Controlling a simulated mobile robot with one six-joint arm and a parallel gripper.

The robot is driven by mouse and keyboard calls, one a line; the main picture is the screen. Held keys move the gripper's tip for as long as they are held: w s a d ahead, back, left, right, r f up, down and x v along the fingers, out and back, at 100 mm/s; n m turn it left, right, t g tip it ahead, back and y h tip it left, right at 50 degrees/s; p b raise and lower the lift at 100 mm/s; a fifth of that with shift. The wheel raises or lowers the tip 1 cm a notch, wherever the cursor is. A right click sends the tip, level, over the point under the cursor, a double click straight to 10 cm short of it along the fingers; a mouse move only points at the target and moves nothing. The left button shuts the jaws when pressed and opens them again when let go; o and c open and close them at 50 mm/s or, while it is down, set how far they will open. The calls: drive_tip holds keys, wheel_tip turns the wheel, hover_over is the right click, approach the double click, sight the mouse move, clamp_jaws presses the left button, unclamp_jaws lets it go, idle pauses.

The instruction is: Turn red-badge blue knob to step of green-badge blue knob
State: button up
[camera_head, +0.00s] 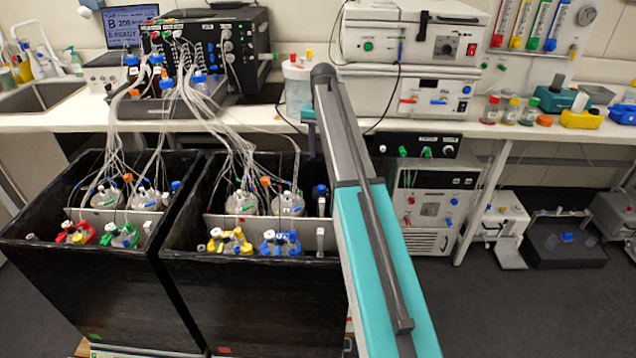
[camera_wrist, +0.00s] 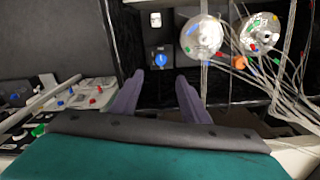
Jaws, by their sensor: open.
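Two black open-topped boxes stand side by side. The left box (camera_head: 80,275) has a green badge (camera_head: 95,336) low at its front, and the right box (camera_head: 255,300) has a red badge (camera_head: 224,349). A blue knob (camera_head: 322,189) shows at the right side inside the red-badge box, and another blue knob (camera_head: 176,186) in the green-badge box. The wrist view shows a blue knob (camera_wrist: 160,59) on a small dark panel, just beyond my gripper (camera_wrist: 160,79). My gripper is open and empty, its fingers either side of that knob's line and apart from it. The knobs' step marks are too small to read.
Glass vessels with tubes (camera_wrist: 200,35) stand right of the knob in the wrist view. Thin tubes (camera_wrist: 285,60) hang further right. A bench (camera_head: 60,122) with instruments runs behind the boxes. A control panel (camera_wrist: 70,98) with small knobs shows at the left in the wrist view.

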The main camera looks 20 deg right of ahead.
sight(321, 187)
drive_tip(key=shift+w+a+f, duration=0.1)
drive_tip(key=shift+a+f, duration=0.05)
drive_tip(key=shift+f+p, duration=0.8)
drive_tip(key=shift+f, duration=6)
drive_tip(key=shift+a, duration=0.1)
clamp_jaws()
